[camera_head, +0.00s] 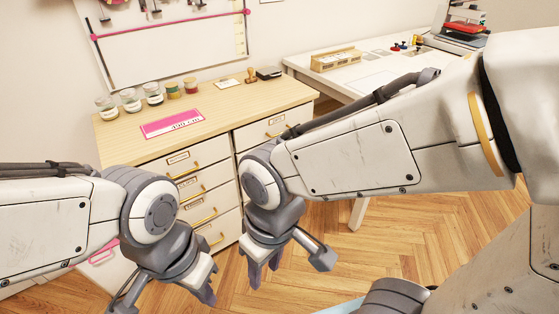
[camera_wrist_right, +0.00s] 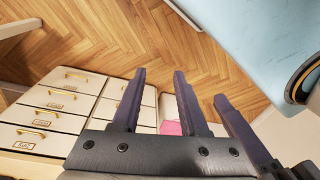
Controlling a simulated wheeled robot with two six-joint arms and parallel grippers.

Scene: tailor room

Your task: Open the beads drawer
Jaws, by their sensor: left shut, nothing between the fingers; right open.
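A light wooden-topped cabinet (camera_head: 240,100) has white drawers in two columns, with brass handles and small labels. The left-column drawers, such as the top one (camera_head: 180,165), look closed. I cannot read the labels, so I cannot tell which is the beads drawer. My right arm hides much of the right column. My left gripper (camera_head: 207,295) is shut and empty, low in front of the cabinet. My right gripper (camera_head: 264,273) is open and empty, pointing down in front of the cabinet, apart from the handles. The right wrist view shows closed drawers (camera_wrist_right: 65,101) left of its fingers.
Jars (camera_head: 153,93), a pink label card (camera_head: 172,123) and a stamp (camera_head: 251,75) are on the cabinet top. A white table (camera_head: 365,75) with a wooden box (camera_head: 336,60) stands behind to the right. Wooden floor (camera_head: 400,240) is clear before the cabinet.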

